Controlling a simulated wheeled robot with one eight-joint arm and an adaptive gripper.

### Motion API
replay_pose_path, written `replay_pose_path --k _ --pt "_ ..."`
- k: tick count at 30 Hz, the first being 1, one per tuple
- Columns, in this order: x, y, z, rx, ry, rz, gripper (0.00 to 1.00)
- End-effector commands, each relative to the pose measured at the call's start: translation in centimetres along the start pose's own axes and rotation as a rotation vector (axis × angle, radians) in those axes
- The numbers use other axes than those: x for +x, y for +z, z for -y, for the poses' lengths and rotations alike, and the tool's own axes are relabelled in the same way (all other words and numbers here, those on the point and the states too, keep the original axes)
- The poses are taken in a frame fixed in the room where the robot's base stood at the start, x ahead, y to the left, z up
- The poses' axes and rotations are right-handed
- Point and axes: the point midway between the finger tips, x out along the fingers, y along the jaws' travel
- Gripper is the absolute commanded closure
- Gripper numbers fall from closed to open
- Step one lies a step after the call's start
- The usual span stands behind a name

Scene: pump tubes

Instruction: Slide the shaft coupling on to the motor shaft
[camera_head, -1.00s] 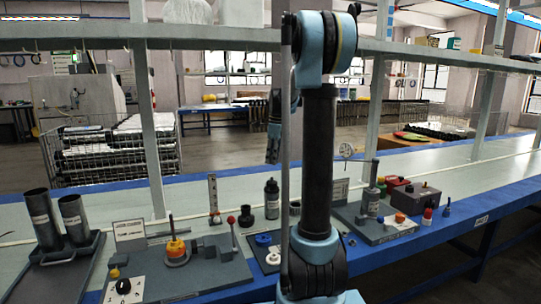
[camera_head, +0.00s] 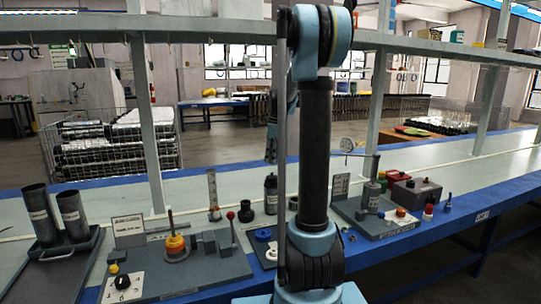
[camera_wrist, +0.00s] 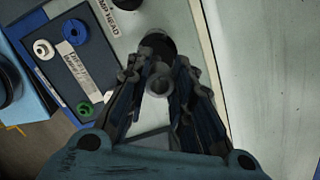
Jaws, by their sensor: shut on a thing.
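In the wrist view my gripper (camera_wrist: 159,82) has both dark fingers closed around a small grey hollow cylinder (camera_wrist: 159,76), which looks like the shaft coupling. Its open round end faces the camera. A dark round part (camera_wrist: 157,44) lies just beyond the fingertips; I cannot tell whether they touch. In the head view a grey labelled cylinder (camera_head: 372,197) with a thin rod pointing up stands on the right board; it may be the motor with its shaft.
A parts board (camera_wrist: 62,72) lies left in the wrist view, with white, blue and green rings. The far-right bench is clear.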

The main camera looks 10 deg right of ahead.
Motion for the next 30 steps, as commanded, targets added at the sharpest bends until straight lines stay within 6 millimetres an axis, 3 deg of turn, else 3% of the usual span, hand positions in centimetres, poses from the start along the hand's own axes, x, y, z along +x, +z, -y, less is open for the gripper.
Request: replay_pose_path --k 12,30 --pt "2.7 -0.3 0.0 0.000 0.000 0.000 1.00" --pt "3.1 -0.3 -0.1 -0.001 0.000 0.000 1.00"
